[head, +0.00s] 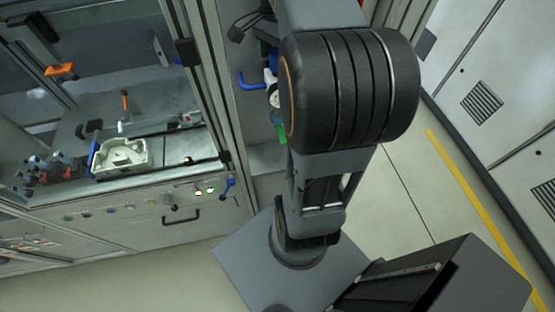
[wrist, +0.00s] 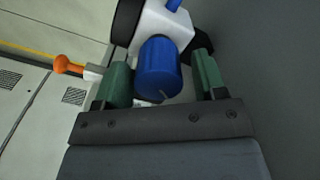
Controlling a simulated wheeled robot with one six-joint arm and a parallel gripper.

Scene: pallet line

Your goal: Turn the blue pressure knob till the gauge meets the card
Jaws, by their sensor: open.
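The blue pressure knob (wrist: 158,72) sits under a white regulator body (wrist: 168,28) in the wrist view. My gripper (wrist: 163,80) is open, with one green finger on each side of the knob. There is a visible gap at the right finger; the left finger is close to the knob, and I cannot tell if it touches. A round black part (wrist: 127,18) beside the white body may be the gauge, but its face is not visible. No card can be made out. In the head view my arm hides most of this spot; part of the white body (head: 270,78) shows.
An orange handle (wrist: 68,64) sticks out left of the gripper in the wrist view, and a plain grey panel (wrist: 275,80) is close on the right. In the head view a blue pipe (head: 252,84) bends beside the regulator. A machine cabinet with a white tray (head: 121,158) stands left.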

